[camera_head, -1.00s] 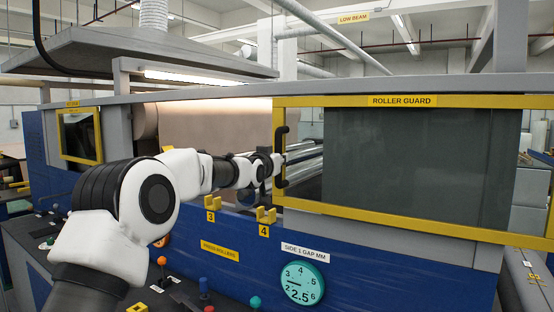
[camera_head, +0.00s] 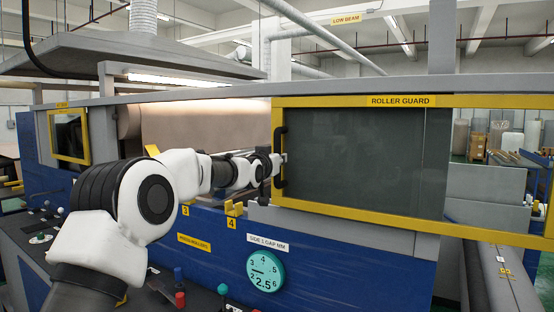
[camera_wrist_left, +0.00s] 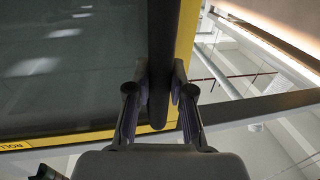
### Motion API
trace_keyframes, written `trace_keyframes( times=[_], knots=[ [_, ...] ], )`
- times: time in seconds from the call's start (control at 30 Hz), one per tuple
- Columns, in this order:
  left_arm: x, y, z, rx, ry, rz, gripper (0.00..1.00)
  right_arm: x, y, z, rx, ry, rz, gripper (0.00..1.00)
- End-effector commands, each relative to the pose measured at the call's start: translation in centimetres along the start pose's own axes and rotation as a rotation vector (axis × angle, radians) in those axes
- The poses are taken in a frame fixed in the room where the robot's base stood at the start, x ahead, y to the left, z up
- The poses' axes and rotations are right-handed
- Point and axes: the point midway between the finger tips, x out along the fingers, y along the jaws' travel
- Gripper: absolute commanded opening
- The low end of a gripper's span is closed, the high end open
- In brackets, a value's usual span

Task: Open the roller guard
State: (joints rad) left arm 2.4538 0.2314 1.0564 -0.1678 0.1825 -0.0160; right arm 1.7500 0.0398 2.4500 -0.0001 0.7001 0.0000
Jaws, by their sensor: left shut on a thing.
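The roller guard (camera_head: 400,101) is a dark glazed panel in a yellow frame on the front of the blue machine. A black upright bar handle (camera_head: 283,178) stands on its left frame edge. My left gripper (camera_head: 278,164) reaches it from the left and is shut on the handle. In the left wrist view the black handle (camera_wrist_left: 160,50) runs between the two fingers of my left gripper (camera_wrist_left: 158,90), with the yellow frame (camera_wrist_left: 187,35) beside it. The fingertip contact is partly hidden in the head view. My right gripper is not in view.
Left of the guard, an opening shows a large beige roll (camera_head: 200,125). Yellow hooks, one at label 4 (camera_head: 233,209), and a teal gap dial (camera_head: 265,271) sit below. A control panel (camera_head: 60,255) lies at lower left. A grey beam (camera_head: 503,280) runs at right.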

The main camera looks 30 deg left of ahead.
Motion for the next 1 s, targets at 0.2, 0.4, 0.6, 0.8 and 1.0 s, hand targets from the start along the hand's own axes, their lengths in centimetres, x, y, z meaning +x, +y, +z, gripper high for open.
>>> trace_keyframes(
  times=[0.2,0.4,0.6,0.8,1.0],
  knots=[
    [0.0,0.0,0.0,-0.001,0.0,0.0,0.47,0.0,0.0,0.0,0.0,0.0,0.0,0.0],
    [0.0,-0.1,0.0,-0.001,0.001,-0.001,0.47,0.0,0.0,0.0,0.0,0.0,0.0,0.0],
    [-1.6,0.0,-0.1,-0.003,0.0,0.001,0.47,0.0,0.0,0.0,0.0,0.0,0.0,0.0],
    [-6.1,0.0,0.0,-0.004,-0.002,0.001,0.47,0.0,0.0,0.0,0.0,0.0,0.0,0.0],
    [-10.4,0.0,0.2,-0.004,-0.002,0.0,0.47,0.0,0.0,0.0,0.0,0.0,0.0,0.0]
  ],
)
